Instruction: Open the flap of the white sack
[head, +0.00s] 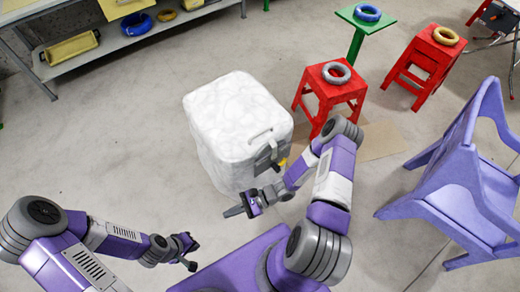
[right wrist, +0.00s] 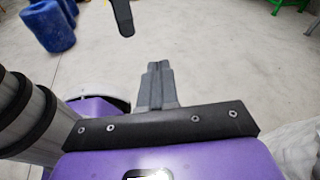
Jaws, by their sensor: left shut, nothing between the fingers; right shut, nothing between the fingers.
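The white sack (head: 225,120) stands upright on the floor in the middle of the head view, box-shaped with a flat, closed-looking top. A small raised strip (head: 260,135) lies near its front right edge, and a dark piece with some yellow is at that corner, partly behind my right arm. My right gripper (head: 233,211) is shut and empty in front of the sack, apart from it. Its shut fingers also show in the right wrist view (right wrist: 156,85), with a whitish surface (right wrist: 300,152) at lower right. My left gripper (head: 190,263) is shut and empty, lower and farther from the sack.
A red stool (head: 330,92) with a grey ring stands right of the sack, and another red stool (head: 428,62) is behind it. A purple chair (head: 455,180) is at the right. A shelf (head: 120,40) is at upper left. Floor left of the sack is clear.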

